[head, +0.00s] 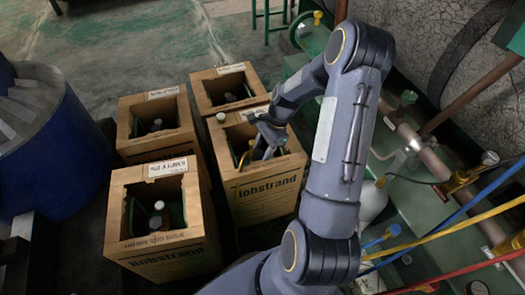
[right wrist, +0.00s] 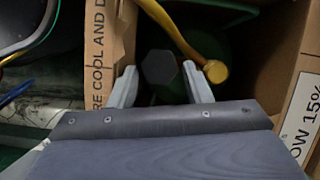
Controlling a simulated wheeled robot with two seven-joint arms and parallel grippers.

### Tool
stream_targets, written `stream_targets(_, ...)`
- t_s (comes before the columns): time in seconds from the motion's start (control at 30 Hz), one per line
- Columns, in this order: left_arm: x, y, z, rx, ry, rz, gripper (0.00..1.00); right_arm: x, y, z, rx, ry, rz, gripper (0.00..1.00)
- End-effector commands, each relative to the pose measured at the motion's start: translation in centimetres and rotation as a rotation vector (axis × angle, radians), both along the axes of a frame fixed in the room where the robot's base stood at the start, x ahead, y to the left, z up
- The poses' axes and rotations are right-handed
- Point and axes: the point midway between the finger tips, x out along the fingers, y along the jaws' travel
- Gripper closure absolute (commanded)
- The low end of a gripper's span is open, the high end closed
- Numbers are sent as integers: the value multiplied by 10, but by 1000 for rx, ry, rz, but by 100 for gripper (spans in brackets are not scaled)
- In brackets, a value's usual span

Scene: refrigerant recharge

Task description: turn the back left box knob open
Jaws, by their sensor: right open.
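A yellow hose with a brass-coloured end (right wrist: 215,71) lies close to the right finger. My left gripper is not in view.
The front left box (head: 160,260) and back right box (head: 205,78) stand close by. A blue drum (head: 60,150) is at the left. Green equipment with pipes and coloured hoses (head: 440,235) fills the right.

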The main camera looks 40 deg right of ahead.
Motion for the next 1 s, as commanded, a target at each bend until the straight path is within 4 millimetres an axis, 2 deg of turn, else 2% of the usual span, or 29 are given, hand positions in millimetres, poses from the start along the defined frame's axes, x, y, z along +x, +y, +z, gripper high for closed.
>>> stream_targets(0.27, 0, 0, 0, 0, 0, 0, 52, 0, 1, -1, 0, 0, 1, 55)
stream_targets(0.5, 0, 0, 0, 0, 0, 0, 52, 0, 1, -1, 0, 0, 1, 87)
stream_targets(0.77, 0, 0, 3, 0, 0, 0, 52, 1, 1, 0, 1, 0, 25, 87)
stream_targets(1.0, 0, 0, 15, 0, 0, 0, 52, 2, 1, 2, 1, 2, 141, 87)
